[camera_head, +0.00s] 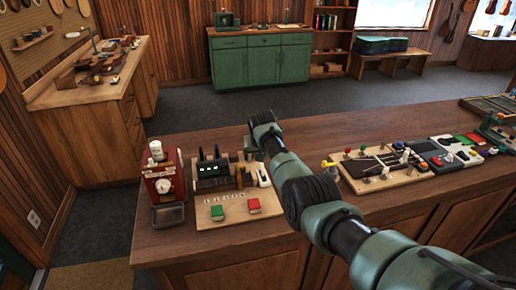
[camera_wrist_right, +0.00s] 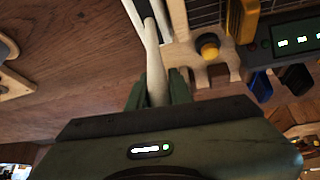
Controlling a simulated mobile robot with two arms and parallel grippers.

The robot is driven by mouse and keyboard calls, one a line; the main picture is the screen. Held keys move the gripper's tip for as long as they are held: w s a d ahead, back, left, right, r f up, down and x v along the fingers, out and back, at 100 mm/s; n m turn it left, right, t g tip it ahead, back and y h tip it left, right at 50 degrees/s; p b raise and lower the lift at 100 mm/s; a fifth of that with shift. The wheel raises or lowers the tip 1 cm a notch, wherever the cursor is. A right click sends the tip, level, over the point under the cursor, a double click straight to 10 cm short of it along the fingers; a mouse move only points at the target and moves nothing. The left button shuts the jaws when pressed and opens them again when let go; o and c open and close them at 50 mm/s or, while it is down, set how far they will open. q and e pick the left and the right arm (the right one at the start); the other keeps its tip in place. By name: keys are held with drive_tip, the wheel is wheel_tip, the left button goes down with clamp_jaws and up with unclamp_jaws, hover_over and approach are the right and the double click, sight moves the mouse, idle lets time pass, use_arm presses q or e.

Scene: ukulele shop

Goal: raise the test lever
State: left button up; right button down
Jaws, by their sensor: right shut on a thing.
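A pale, off-white lever (camera_wrist_right: 155,65) stands between the fingers of my right gripper (camera_wrist_right: 158,92) in the right wrist view. The green fingers close on it from both sides, and its lower end is hidden in the gripper. In the head view, my right gripper (camera_head: 250,153) points down over the right side of a wooden test board (camera_head: 205,223). A white part (camera_head: 262,174) shows just below and right of it; the lever itself cannot be made out clearly there. My left gripper is not in view.
A red machine with a dial (camera_head: 163,184) stands left of the board. A yellow part (camera_wrist_right: 242,20) and an orange knob (camera_wrist_right: 208,46) are close beside the lever. Another board (camera_head: 380,168) lies to the right.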

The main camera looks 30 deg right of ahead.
drive_tip(key=shift+w+d, duration=0.1)
drive_tip(key=shift+w, duration=0.05)
idle(0.4)
drive_tip(key=c, duration=1.4)
unclamp_jaws()
drive_tip(key=shift+o, duration=0.6)
drive_tip(key=shift+w+f, duration=0.1)
drive_tip(key=shift+f, duration=0.05)
drive_tip(key=shift+s+r+p, duration=0.2)
drive_tip(key=shift+r+p, duration=0.15)
drive_tip(key=shift+r, duration=0.05)
drive_tip(key=shift+v, duration=3.45)
drive_tip(key=shift+w, duration=0.1)
